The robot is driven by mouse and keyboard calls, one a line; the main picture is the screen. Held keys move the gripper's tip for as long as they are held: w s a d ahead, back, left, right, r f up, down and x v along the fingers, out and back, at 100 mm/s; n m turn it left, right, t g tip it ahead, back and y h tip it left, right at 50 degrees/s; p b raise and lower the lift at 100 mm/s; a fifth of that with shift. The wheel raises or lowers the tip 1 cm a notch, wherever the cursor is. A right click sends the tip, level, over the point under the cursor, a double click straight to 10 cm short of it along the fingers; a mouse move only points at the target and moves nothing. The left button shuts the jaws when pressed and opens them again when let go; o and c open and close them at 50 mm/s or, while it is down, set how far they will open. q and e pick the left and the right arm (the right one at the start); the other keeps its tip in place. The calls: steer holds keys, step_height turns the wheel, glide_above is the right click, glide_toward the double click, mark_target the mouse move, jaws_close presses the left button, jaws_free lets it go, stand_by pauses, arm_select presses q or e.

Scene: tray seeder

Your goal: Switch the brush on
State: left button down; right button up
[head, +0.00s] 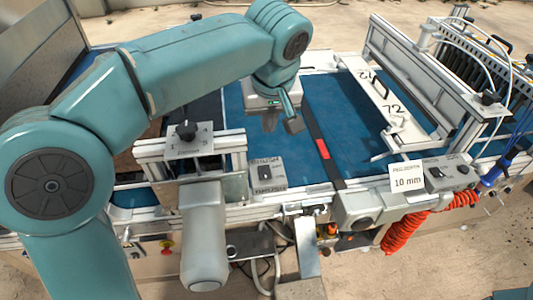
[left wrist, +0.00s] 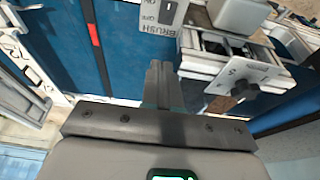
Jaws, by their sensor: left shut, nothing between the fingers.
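The brush switch is a small grey box (head: 265,173) with a dark rocker, on the near rail of the blue belt in the head view. In the left wrist view the switch plate (left wrist: 160,20) shows at the top edge, partly cut off, with ON, OFF and BRUSH lettering upside down. I cannot tell which way the rocker is set. My left gripper (head: 270,122) is above the belt, beyond the switch and apart from it. Its fingers (left wrist: 160,68) are shut together and empty in the left wrist view. My right gripper is not in view.
The brush unit's bracket with a black knob (head: 186,131) stands left of the switch. A second control box (head: 437,172) and a "10 mm" card (head: 407,183) are to the right. The blue belt (head: 345,125) is open, with a red-marked dark strip across it.

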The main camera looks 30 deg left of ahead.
arm_select(q)
steer(key=shift+s+d, duration=0.15)
steer(key=shift+d, duration=0.1)
glide_toward(267, 167)
steer(key=f, duration=0.1)
steer(key=w+a+f, duration=0.1)
steer(key=f, duration=0.1)
steer(key=w+f, duration=0.1)
steer(key=f, duration=0.1)
steer(key=shift+w+a, duration=0.2)
steer(key=shift+a, duration=0.2)
steer(key=shift+f, duration=0.65)
